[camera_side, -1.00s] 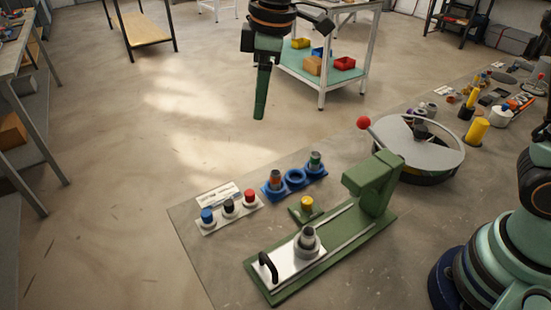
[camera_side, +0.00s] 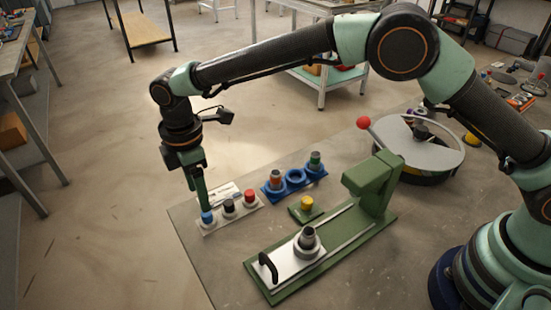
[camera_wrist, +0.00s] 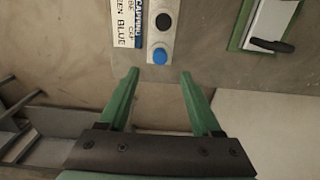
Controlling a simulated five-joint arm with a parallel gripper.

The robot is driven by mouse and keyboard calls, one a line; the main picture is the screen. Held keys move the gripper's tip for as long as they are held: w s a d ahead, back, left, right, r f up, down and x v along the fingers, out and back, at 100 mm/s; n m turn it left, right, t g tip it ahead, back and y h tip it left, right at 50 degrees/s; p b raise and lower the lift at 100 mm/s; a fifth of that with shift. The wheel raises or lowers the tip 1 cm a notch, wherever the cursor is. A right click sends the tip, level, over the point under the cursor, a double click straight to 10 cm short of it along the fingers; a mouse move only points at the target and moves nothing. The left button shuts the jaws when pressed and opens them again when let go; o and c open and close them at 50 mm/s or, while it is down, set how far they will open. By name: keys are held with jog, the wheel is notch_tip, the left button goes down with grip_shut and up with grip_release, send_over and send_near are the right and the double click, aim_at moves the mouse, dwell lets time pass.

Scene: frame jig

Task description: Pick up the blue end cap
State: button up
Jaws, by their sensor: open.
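The blue end cap (camera_side: 207,217) sits at the left end of a white cap board (camera_side: 232,211), beside a black cap (camera_side: 229,206) and a red cap (camera_side: 249,195). In the side view my gripper (camera_side: 203,208) points down, with its fingertips at or just above the blue cap. In the wrist view the blue cap (camera_wrist: 159,57) lies beyond the open green fingers (camera_wrist: 159,72), near the middle of the gap between them. Nothing is between the fingers. The side view does not show clearly whether they touch the cap.
A blue holder with rings (camera_side: 295,178) stands right of the board. A green press jig (camera_side: 330,235) with a black handle is in front, and a yellow cap (camera_side: 306,203) stands near it. A round grey turntable (camera_side: 415,140) is farther right. The bench edge is close to the board.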

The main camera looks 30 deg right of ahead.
aim_at(207, 218)
jog(key=shift+d+f, duration=0.15)
jog(key=shift+f, duration=1.6)
jog(key=shift+d+f, duration=0.15)
jog(key=shift+f, duration=1.55)
grip_shut()
